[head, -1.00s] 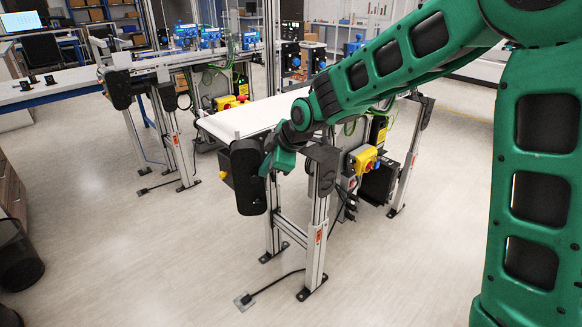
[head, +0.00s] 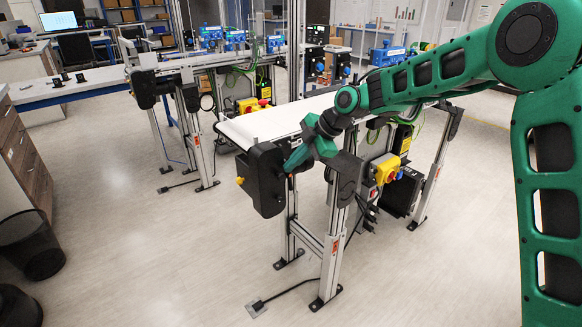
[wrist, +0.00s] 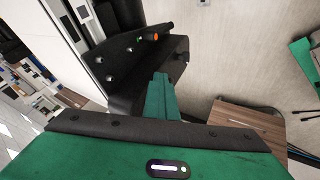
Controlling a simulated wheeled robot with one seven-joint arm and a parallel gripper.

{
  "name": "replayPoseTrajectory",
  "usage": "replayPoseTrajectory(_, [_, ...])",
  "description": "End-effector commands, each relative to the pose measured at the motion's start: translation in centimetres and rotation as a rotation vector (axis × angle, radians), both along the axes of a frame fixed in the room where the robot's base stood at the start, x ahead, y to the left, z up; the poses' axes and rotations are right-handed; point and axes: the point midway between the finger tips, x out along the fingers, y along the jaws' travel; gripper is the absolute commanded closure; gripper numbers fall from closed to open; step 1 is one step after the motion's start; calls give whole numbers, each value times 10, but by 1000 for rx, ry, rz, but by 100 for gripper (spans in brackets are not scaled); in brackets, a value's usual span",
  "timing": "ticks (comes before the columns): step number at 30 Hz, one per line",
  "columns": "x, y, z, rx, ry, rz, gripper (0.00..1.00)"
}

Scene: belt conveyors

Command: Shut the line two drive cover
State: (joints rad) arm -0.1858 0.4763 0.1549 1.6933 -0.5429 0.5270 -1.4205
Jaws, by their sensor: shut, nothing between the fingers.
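The black drive cover (head: 264,182) is at the near left end of the nearer belt conveyor (head: 270,122), with a small yellow knob on its left. In the wrist view the dark cover (wrist: 128,62) shows several bolt heads and an orange spot. I cannot tell how far it stands from its closed position. My gripper (head: 292,163) is at the cover's right side, its fingers shut and empty. In the wrist view the green fingers (wrist: 160,88) point at the cover's dark surface; whether they touch it is unclear.
Yellow-and-red switch boxes (head: 386,168) sit under the nearer conveyor on the right. A second conveyor (head: 190,62) stands behind to the left. Wooden drawers (head: 25,160) and a black bin (head: 30,245) are at the far left.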

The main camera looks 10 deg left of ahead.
Motion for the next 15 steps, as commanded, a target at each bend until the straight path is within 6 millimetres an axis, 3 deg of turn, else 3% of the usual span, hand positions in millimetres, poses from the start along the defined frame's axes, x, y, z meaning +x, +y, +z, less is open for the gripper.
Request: replayPoseTrajectory(15, [4,2,1,3,-5,-4,100])
